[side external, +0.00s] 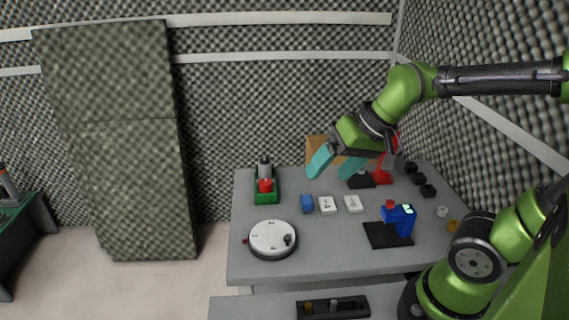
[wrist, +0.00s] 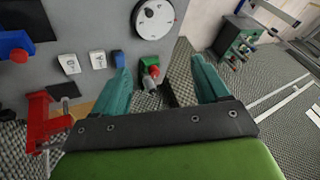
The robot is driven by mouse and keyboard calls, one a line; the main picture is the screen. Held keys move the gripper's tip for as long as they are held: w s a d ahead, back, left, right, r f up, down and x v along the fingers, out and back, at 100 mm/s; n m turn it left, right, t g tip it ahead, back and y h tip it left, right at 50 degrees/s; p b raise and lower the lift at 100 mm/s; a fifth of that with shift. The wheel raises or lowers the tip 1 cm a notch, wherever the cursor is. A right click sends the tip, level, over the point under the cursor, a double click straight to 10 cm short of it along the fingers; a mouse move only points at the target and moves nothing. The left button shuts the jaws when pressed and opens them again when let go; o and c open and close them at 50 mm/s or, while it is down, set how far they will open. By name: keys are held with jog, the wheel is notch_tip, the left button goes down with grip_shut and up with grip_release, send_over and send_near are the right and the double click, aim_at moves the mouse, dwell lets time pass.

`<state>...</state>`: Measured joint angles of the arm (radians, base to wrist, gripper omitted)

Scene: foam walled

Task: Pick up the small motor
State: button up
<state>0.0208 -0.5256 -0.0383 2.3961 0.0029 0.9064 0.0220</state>
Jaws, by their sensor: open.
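No part is clearly marked as the small motor. The likeliest is a grey cylinder (side external: 264,167) beside a red part (side external: 265,186) on a green base (side external: 258,199), at the table's back left. In the wrist view the grey cylinder (wrist: 148,83), red part (wrist: 154,71) and green base (wrist: 144,63) show between my finger lines. My gripper (side external: 331,171) is open and empty, above the back of the table and right of the green base. In the wrist view my gripper (wrist: 161,66) shows two teal fingers spread wide.
A white dial (side external: 270,236), a blue block (side external: 307,204) and white blocks (side external: 327,205) (side external: 354,204) lie nearby. A blue device (side external: 402,216) stands on a black mat (side external: 379,237). A red vise-like part (side external: 383,174) stands at the back right. Foam walls enclose the table.

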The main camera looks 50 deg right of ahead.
jog(key=w+d+m+g, duration=0.1)
jog(key=w+d+m, duration=0.4)
jog(key=w+m, duration=0.45)
jog(key=m+h, duration=0.2)
jog(key=m, duration=1.8)
send_near(264, 159)
jog(key=x, duration=0.5)
jog(key=shift+w+r, duration=0.1)
jog(key=shift+s+x, duration=0.15)
jog(key=shift+x, duration=1.15)
jog(key=shift+s+x, duration=0.15)
jog(key=shift+x, duration=1.2)
jog(key=c, duration=1.3)
jog(key=shift+c, duration=0.3)
jog(key=shift+r, duration=0.1)
